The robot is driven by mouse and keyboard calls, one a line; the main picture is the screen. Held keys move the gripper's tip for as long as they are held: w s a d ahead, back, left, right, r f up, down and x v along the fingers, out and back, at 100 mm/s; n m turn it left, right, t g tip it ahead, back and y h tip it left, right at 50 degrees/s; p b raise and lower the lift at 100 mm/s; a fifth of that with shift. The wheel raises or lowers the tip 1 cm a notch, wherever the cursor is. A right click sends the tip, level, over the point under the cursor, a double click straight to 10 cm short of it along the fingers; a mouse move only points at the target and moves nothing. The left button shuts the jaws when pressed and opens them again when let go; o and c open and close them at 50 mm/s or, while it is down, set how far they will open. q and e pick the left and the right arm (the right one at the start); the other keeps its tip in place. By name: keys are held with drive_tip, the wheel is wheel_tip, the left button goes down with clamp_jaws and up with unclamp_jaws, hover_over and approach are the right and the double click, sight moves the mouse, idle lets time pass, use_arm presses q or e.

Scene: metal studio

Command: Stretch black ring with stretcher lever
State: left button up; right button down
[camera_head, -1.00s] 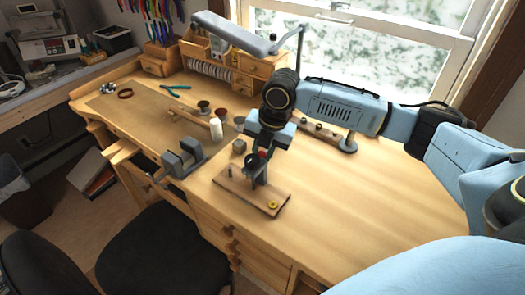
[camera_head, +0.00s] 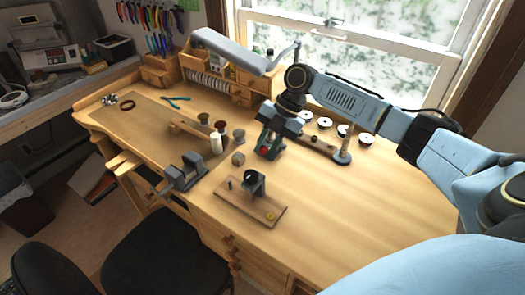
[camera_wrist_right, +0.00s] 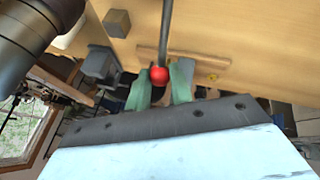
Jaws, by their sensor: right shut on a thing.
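The stretcher is a dark upright part (camera_head: 256,184) on a flat wooden board (camera_head: 240,203) with a yellow disc (camera_head: 270,216). My right gripper (camera_head: 265,148) is behind it, apart from the board. Its greenish fingers (camera_wrist_right: 160,82) are shut on a red ball (camera_wrist_right: 159,75) at the end of a grey metal rod (camera_wrist_right: 165,30). The rod runs out of the wrist view's top edge, so whether it joins the stretcher is hidden. A dark ring (camera_head: 127,104) lies at the bench's far left. I cannot tell whether a ring is on the stretcher. My left gripper is not in view.
A grey vise (camera_head: 184,172) is at the front edge. A small cube (camera_head: 238,158), cups (camera_head: 220,126) and a white bottle (camera_head: 216,143) stand left of my gripper. A lamp (camera_head: 235,50) is behind. The bench's right side (camera_head: 350,220) is clear.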

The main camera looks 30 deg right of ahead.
drive_tip(key=d+r, duration=0.1)
drive_tip(key=w+d+r, duration=0.1)
drive_tip(key=shift+d+r+y, duration=0.2)
drive_tip(key=shift+r+y, duration=0.1)
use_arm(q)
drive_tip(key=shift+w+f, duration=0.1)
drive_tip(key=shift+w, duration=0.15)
use_arm(e)
drive_tip(key=shift+w+d+r, duration=0.15)
drive_tip(key=shift+d+r, duration=0.1)
drive_tip(key=shift+d, duration=0.2)
drive_tip(key=shift+w+d+r, duration=0.15)
drive_tip(key=shift+d+r, duration=0.05)
drive_tip(key=shift+d, duration=0.2)
drive_tip(key=c, duration=1.6)
unclamp_jaws()
drive_tip(key=o, duration=0.4)
drive_tip(key=shift+d+f, duration=0.1)
drive_tip(key=shift+d, duration=0.05)
drive_tip(key=shift+c, duration=0.2)
